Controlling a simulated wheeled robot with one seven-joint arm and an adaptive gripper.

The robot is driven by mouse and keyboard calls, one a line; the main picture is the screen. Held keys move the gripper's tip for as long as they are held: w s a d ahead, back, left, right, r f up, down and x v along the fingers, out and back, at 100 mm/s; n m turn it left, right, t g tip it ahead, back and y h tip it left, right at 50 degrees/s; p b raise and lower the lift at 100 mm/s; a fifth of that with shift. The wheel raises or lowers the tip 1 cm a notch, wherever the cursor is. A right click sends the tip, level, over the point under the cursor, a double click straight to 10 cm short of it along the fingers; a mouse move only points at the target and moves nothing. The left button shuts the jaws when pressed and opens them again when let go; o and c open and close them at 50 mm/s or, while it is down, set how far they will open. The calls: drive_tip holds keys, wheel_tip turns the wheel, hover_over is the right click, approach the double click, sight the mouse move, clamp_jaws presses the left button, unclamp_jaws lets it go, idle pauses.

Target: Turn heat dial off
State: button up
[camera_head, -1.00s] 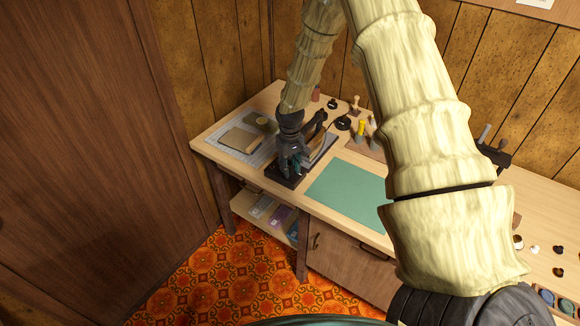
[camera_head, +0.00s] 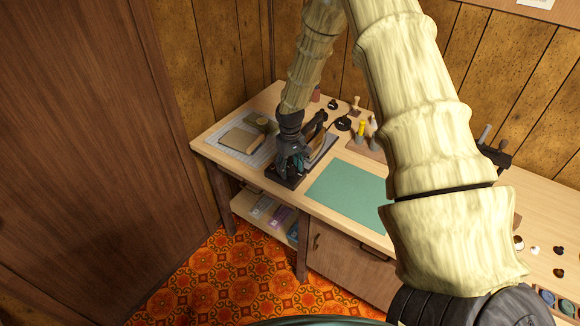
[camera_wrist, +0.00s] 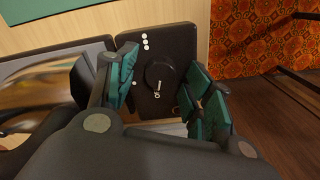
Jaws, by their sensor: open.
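The heat dial (camera_wrist: 161,78) is a round black knob with a small white mark, on a black control box (camera_wrist: 178,45) with a few white dots. In the wrist view it sits between the two teal-padded fingers of my gripper (camera_wrist: 162,95). The fingers are open, one on each side of the dial, and I see no clear contact. In the head view my gripper (camera_head: 291,168) is over the black box (camera_head: 283,181) at the table's front edge and hides the dial.
A green mat (camera_head: 347,195) lies to the right, and a folded cloth or board (camera_head: 240,139) to the left. Bobbins and yellow-topped tools (camera_head: 361,130) stand at the back. Orange carpet (camera_head: 215,285) lies below the front edge.

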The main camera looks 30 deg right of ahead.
sight(290, 169)
drive_tip(key=shift+r, duration=0.1)
wheel_tip(290, 169, up, 12)
idle(0.7)
drive_tip(key=shift+f, duration=0.2)
drive_tip(key=s+a+f, duration=0.7)
drive_tip(key=s+f, duration=0.1)
drive_tip(key=f, duration=0.2)
drive_tip(key=s+a+f, duration=0.6)
drive_tip(key=s+f, duration=0.2)
drive_tip(key=f, duration=0.2)
drive_tip(key=s+a+f, duration=0.2)
drive_tip(key=s, duration=0.6)
drive_tip(key=s+a+f, duration=0.2)
drive_tip(key=s+a, duration=0.1)
drive_tip(key=s, duration=0.4)
drive_tip(key=s+a+f, duration=0.2)
drive_tip(key=s, duration=0.6)
drive_tip(key=shift+s+a+f, duration=0.15)
drive_tip(key=shift+s+f, duration=0.2)
